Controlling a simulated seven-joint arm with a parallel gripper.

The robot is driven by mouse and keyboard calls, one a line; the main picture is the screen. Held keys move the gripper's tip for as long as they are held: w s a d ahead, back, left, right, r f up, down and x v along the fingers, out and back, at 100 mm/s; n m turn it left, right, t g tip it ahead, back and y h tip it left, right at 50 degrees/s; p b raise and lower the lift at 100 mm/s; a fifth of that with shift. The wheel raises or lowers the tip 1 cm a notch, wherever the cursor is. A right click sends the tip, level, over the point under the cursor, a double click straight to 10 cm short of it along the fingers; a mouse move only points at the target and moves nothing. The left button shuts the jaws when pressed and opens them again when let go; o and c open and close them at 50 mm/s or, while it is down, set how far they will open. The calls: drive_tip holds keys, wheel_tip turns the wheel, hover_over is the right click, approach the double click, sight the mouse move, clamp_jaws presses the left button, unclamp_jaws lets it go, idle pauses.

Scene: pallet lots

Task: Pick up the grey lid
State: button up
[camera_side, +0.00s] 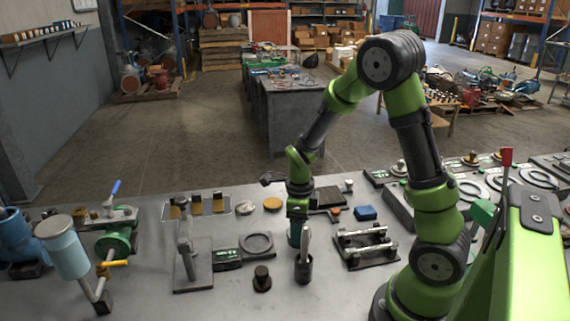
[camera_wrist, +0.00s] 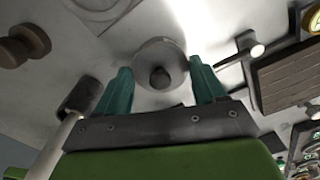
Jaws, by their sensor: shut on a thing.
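My gripper (camera_wrist: 163,78) points down with its two teal fingers on either side of the grey lid (camera_wrist: 158,52), a round disc with a dark knob in its middle. The fingers are shut on the lid in the wrist view. In the side view my gripper (camera_side: 294,238) is low over the grey bench, behind a dark cup (camera_side: 303,270) with a pale handle standing in it. I cannot make out the lid there, and whether it touches the bench is unclear.
The dark cup (camera_wrist: 78,97) stands close by the left finger. A dark knobbed piece (camera_side: 262,279) and a plate with a ring (camera_side: 256,243) are to the left. A rack with metal bars (camera_side: 367,245) and a blue block (camera_side: 366,213) are to the right.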

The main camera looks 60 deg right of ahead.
drive_tip(key=shift+c, duration=1.2)
drive_tip(key=shift+r, duration=0.1)
